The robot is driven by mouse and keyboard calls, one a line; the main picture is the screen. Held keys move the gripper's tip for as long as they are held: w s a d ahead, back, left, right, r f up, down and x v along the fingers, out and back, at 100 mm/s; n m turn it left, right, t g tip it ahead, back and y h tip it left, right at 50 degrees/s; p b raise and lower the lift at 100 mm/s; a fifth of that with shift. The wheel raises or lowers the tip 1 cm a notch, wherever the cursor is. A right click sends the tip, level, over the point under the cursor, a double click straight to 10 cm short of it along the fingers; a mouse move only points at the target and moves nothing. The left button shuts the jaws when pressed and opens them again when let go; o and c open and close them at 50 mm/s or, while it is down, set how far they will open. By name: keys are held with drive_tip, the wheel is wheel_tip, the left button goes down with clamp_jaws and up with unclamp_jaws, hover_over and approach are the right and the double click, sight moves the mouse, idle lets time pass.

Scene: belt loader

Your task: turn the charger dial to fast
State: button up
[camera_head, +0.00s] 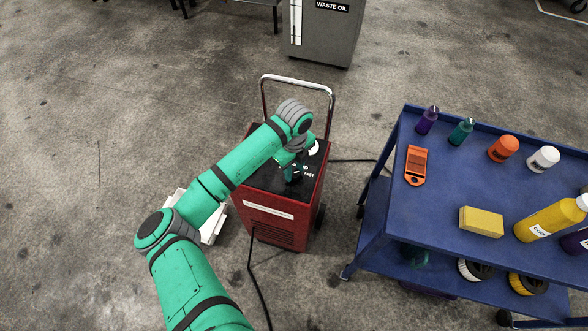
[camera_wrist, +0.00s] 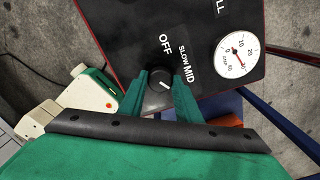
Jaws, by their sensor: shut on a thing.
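The red charger (camera_head: 268,222) stands on the floor with a black top panel and a chrome handle. Its black round dial (camera_wrist: 161,79) sits on the panel in the wrist view. The labels OFF, SLOW and MID show around it there; the FAST label (camera_head: 309,174) shows in the head view. A short white mark is on the dial, but I cannot tell for sure which label it points to. My gripper (camera_wrist: 162,88) is shut on the dial, one green finger on each side. In the head view my gripper (camera_head: 294,172) largely hides the dial.
A white gauge (camera_wrist: 234,56) is on the panel beside the labels. A blue cart (camera_head: 385,225) with bottles and a yellow block stands to the right. A grey waste oil bin (camera_head: 322,38) is behind. Black cables run from the charger across the floor.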

sight(294, 173)
idle(0.3)
drive_tip(key=o, duration=1.1)
drive_tip(key=shift+c, duration=0.2)
drive_tip(key=shift+r, duration=0.1)
wheel_tip(294, 173, up, 11)
drive_tip(key=shift+f, duration=0.2)
